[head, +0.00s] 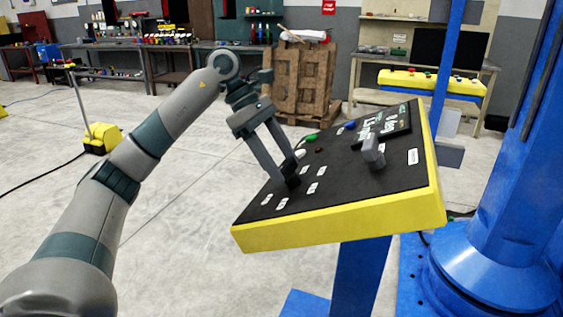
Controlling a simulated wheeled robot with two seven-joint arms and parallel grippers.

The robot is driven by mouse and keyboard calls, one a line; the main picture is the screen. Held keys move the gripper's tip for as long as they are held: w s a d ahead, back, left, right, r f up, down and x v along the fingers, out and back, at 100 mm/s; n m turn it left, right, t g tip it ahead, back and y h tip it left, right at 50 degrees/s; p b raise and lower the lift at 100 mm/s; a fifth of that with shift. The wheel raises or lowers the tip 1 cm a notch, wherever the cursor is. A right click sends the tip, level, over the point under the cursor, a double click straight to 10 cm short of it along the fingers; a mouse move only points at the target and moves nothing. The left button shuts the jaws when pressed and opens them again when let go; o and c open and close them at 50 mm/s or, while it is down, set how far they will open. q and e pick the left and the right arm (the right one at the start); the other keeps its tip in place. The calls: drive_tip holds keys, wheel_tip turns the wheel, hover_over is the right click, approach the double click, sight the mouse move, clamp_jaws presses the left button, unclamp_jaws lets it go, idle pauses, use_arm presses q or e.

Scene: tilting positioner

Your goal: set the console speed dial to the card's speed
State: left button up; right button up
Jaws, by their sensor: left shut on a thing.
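The console (340,221) has a sloping black top and a yellow edge, and stands on a blue post. My left gripper (289,174) reaches down to the left part of its top and is shut on a small black dial (293,183). The fingers hide most of the dial, so its pointer cannot be read. Small white labels (313,187) lie around it, too small to read. A dark panel with white writing (382,125) stands at the back right of the console; I cannot tell whether it is the card. My right gripper is not in view.
A grey lever (373,152) stands up from the console right of my gripper. Green (312,137) and blue (350,125) buttons lie behind. A large blue machine (500,235) stands at the right.

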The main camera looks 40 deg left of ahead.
use_arm(q)
drive_tip(key=o, duration=1.1)
drive_tip(key=shift+c, duration=0.2)
drive_tip(key=shift+a+r, duration=0.1)
drive_tip(key=p+v, duration=0.2)
drive_tip(key=v, duration=1.5)
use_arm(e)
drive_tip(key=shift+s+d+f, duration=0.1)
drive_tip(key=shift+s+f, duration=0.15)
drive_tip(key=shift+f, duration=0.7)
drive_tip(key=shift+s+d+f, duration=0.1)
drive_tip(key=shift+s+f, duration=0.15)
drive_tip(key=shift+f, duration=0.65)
use_arm(q)
drive_tip(key=shift+a+r, duration=0.1)
drive_tip(key=shift+r, duration=0.05)
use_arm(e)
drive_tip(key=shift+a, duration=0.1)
